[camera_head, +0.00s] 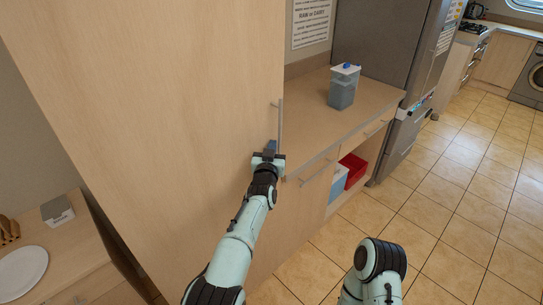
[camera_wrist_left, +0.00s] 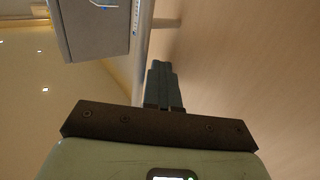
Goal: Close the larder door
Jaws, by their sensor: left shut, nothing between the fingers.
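The larder door (camera_head: 160,110) is the tall pale wood panel filling the left half of the head view. I cannot tell whether a gap remains at its edge. Its upright metal bar handle (camera_head: 280,122) is near the right edge; the bar also shows in the left wrist view (camera_wrist_left: 143,45). My left gripper (camera_head: 271,146) is at the handle's lower end, close to the door face. Its fingers (camera_wrist_left: 162,84) are shut together with nothing between them, beside the bar; contact with the door is unclear. My right arm shows at the bottom, its gripper out of view.
A worktop (camera_head: 310,107) with a lidded container (camera_head: 344,88) is right of the larder, a red box (camera_head: 352,170) on a shelf below. A grey fridge (camera_head: 385,40) stands beyond. Left is a counter with a white plate (camera_head: 20,272). Tiled floor (camera_head: 450,200) is clear at right.

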